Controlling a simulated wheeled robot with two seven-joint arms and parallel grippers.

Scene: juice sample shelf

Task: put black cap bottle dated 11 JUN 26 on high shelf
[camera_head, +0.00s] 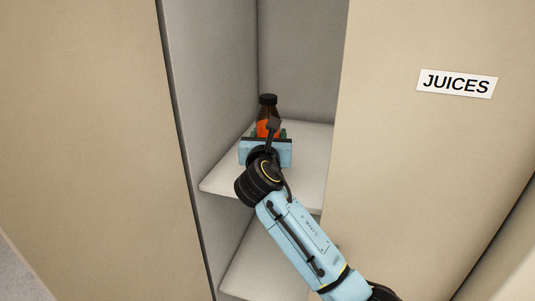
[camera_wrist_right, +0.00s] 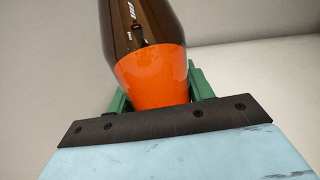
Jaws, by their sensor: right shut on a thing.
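A dark brown bottle with a black cap and an orange label (camera_head: 268,104) is at the upper shelf (camera_head: 313,165) inside the cabinet. My right gripper (camera_head: 268,134) is shut on the bottle, around its lower part. In the right wrist view the bottle (camera_wrist_right: 148,40) rises between the green fingers of the right gripper (camera_wrist_right: 158,92), tilted in the picture. Its cap is out of that view, and no date can be read. Whether its base touches the shelf is hidden by my gripper. My left gripper is not in view.
A lower shelf (camera_head: 262,260) lies below the upper one. The beige panel at right (camera_head: 430,160) carries a JUICES sign (camera_head: 457,83). Grey cabinet walls (camera_head: 215,90) close in the left and back. The upper shelf looks clear to the right of the bottle.

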